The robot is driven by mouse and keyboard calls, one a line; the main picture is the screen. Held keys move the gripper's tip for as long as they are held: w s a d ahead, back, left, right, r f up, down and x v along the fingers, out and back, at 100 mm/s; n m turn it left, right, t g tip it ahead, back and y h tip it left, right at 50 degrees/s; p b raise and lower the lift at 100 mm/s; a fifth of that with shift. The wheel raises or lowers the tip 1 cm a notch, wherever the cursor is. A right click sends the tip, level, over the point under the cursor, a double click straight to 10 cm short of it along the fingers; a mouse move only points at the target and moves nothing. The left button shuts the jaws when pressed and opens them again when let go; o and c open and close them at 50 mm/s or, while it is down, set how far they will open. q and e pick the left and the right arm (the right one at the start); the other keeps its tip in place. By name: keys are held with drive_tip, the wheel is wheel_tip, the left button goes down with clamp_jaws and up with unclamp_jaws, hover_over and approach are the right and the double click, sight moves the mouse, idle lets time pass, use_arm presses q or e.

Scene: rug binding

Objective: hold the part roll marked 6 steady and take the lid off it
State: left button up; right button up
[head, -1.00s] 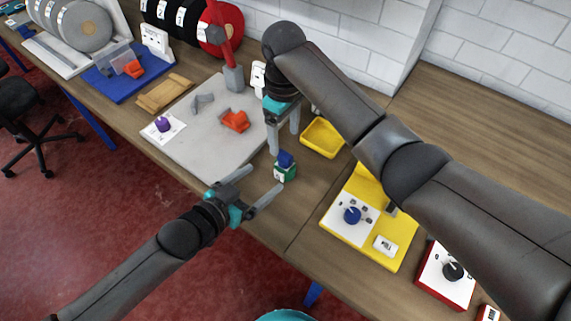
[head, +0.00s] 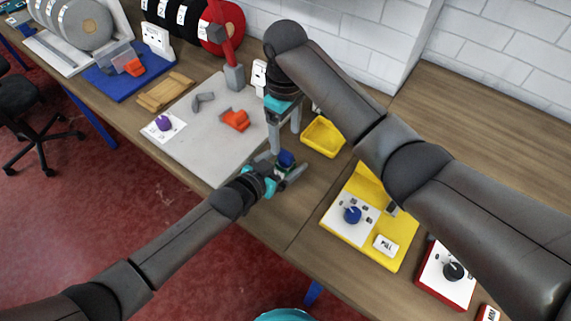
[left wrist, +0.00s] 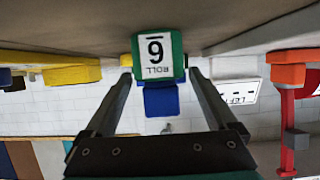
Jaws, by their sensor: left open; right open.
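The part roll marked 6 (left wrist: 157,57) is a green block with a white label, seen upside down in the left wrist view. Its blue lid (left wrist: 161,101) is on it; in the head view the lid (head: 285,158) shows at the top. My left gripper (left wrist: 158,75) is open, its fingers on either side of the roll; contact cannot be told. In the head view my left gripper (head: 287,174) hides most of the green body. My right gripper (head: 285,140) is open, pointing down just above and beside the lid, with nothing visible between its fingers.
A yellow tray (head: 323,150) lies just right of the roll. A grey mat (head: 195,145) with an orange part (head: 235,120) lies to the left. A yellow board with a blue knob (head: 352,214) stands at the right. The table's front edge is close to my left arm.

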use_arm(q)
clamp_jaws()
idle(0.8)
